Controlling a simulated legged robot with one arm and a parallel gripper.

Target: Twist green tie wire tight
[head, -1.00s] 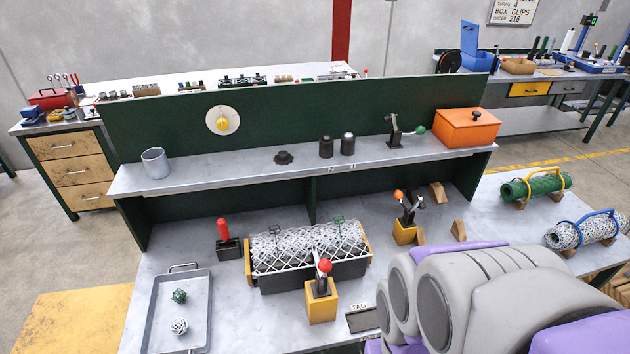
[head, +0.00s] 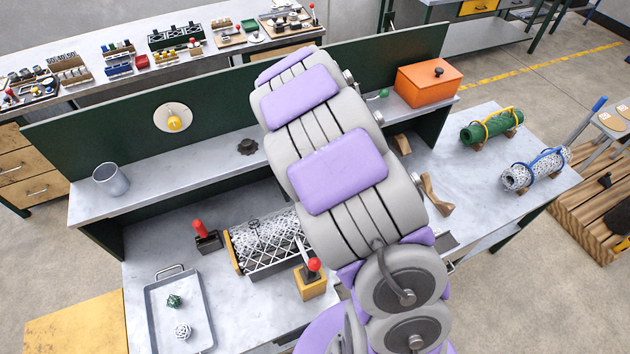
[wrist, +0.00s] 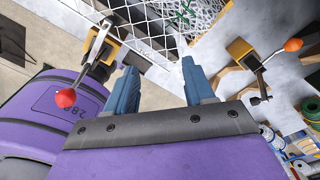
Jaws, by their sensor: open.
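The white chain-link roll (head: 268,240) lies in a dark cradle with yellow ends on the bench, partly behind my arm. A green tie wire (head: 253,225) stands at its left part; a second one is hidden by my arm in the head view. In the wrist view a green wire (wrist: 185,14) shows on the mesh (wrist: 150,22) at the top edge, beyond my fingertips. Whether it is twisted is too small to tell. My gripper (wrist: 158,80) has two blue fingers spread apart, empty, with a gap to the mesh. It is hidden in the head view.
A red-knobbed clamp on a yellow block (head: 311,285) stands at the cradle's front right. An orange-knobbed clamp (wrist: 240,48) is right of my fingers. A grey tray (head: 205,318) holds a green and a white wire ball. A shelf (head: 150,183) runs behind.

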